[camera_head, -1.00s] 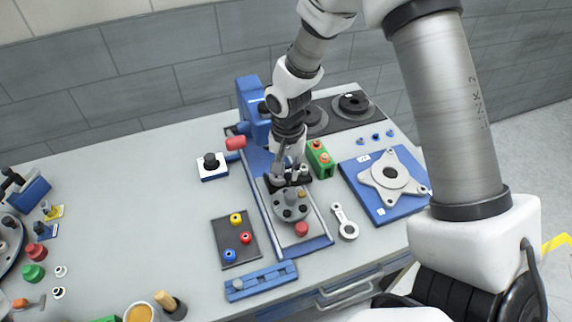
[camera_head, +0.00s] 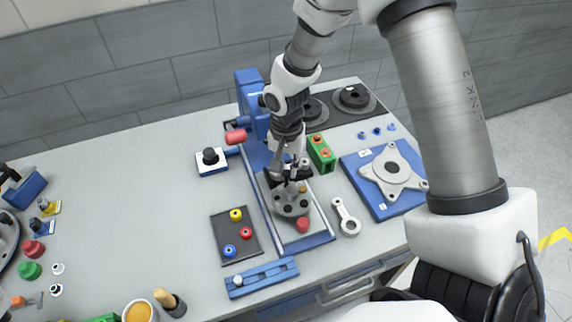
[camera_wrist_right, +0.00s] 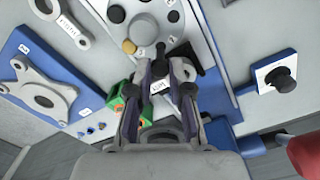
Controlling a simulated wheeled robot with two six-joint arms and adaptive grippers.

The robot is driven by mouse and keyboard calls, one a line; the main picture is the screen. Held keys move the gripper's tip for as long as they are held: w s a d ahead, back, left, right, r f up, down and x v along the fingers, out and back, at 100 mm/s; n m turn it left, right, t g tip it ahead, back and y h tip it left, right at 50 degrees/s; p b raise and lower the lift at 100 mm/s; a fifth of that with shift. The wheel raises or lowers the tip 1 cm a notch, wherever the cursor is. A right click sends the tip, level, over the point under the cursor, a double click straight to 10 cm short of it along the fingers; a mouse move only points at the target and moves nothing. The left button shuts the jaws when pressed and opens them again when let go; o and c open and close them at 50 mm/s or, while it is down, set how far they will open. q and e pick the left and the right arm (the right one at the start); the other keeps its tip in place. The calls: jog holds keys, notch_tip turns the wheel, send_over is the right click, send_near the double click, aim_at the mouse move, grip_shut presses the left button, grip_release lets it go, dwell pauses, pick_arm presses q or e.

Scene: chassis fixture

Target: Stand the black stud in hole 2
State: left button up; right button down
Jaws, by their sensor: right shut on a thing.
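The fixture is a round grey disc with several dark holes, seen below my right gripper in the head view (camera_head: 291,208) and at the top of the wrist view (camera_wrist_right: 143,26). A gold stud (camera_wrist_right: 129,46) stands near its rim. My right gripper (camera_head: 289,175) is over the disc's far edge. In the wrist view its fingers (camera_wrist_right: 160,70) are shut on the black stud (camera_wrist_right: 160,50), whose dark end points toward the disc's rim. I cannot tell whether the stud touches the disc, nor which hole is hole 2. My left gripper is out of view.
A blue press (camera_head: 250,95) with a red handle (camera_head: 235,137) stands behind. A green block (camera_head: 321,153) and blue plate with a metal flange (camera_head: 385,175) are right. A black tray with coloured rings (camera_head: 228,225) is left. A connecting rod (camera_head: 346,217) lies near.

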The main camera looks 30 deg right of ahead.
jog(key=shift+s, duration=0.1)
dwell(0.4)
jog(key=shift+w+f, duration=0.2)
jog(key=shift+f, duration=0.35)
jog(key=shift+f+b, duration=0.1)
jog(key=shift+b, duration=0.25)
jog(key=shift+f+b, duration=0.35)
jog(key=shift+f, duration=0.15)
jog(key=c, duration=1)
grip_release()
